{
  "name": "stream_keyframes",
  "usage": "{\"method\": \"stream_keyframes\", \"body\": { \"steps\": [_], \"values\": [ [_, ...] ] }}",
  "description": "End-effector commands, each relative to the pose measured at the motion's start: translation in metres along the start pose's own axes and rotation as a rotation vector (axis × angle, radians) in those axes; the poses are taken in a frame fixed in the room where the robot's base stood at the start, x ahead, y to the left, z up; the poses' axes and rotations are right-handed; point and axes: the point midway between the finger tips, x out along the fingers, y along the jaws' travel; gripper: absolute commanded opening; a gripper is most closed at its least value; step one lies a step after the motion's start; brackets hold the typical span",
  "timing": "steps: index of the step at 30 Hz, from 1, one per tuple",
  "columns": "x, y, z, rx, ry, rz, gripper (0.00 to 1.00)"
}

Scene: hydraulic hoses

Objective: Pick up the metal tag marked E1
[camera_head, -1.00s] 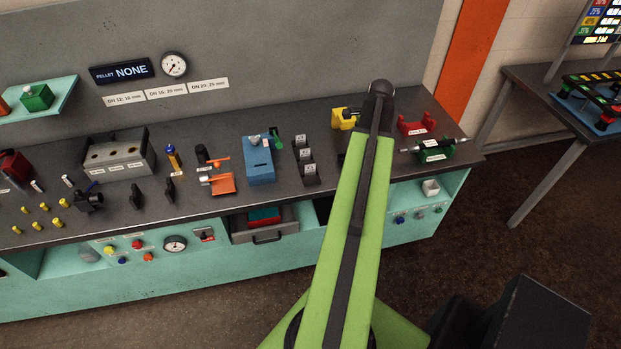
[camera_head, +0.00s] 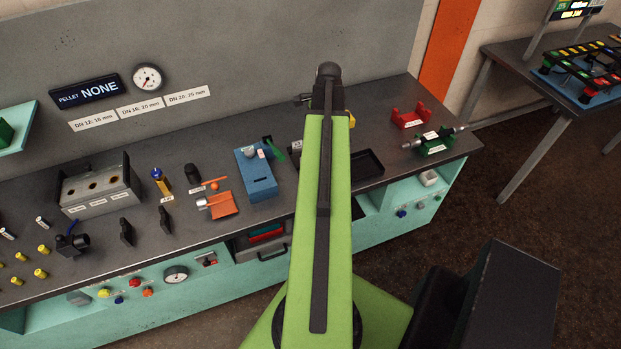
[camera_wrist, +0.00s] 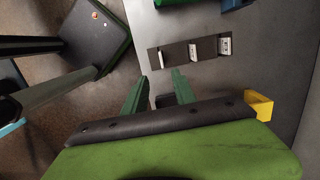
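In the wrist view a dark rack (camera_wrist: 174,55) on the grey bench top holds three small pale tags: a left tag (camera_wrist: 160,58), a middle tag (camera_wrist: 192,50) and a right tag (camera_wrist: 225,46). Their markings are too small to read, so I cannot tell which is E1. My gripper (camera_wrist: 160,75) has its two green fingers apart with nothing between them. The fingertips appear just short of the rack's left half. In the head view my green arm hides my gripper and most of the rack; a white label (camera_head: 297,147) shows at the arm's left edge.
A yellow block (camera_wrist: 259,105) is beside my gripper. A black tray (camera_head: 367,162), a red holder (camera_head: 410,118) and a green holder (camera_head: 434,142) are to the right.

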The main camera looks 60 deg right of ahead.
Motion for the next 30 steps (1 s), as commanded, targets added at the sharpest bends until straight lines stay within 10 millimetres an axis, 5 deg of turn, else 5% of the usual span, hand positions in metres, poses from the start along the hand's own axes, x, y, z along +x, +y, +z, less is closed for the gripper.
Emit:
{"method": "stream_keyframes", "body": {
  "steps": [11, 27, 30],
  "values": [
    [0.008, 0.004, -0.014, 0.022, 0.0, -0.003, 0.33],
    [0.115, 0.005, -0.019, 0.029, 0.0, -0.004, 0.33],
    [0.123, 0.005, -0.019, 0.029, 0.0, -0.004, 0.33]
  ]
}}
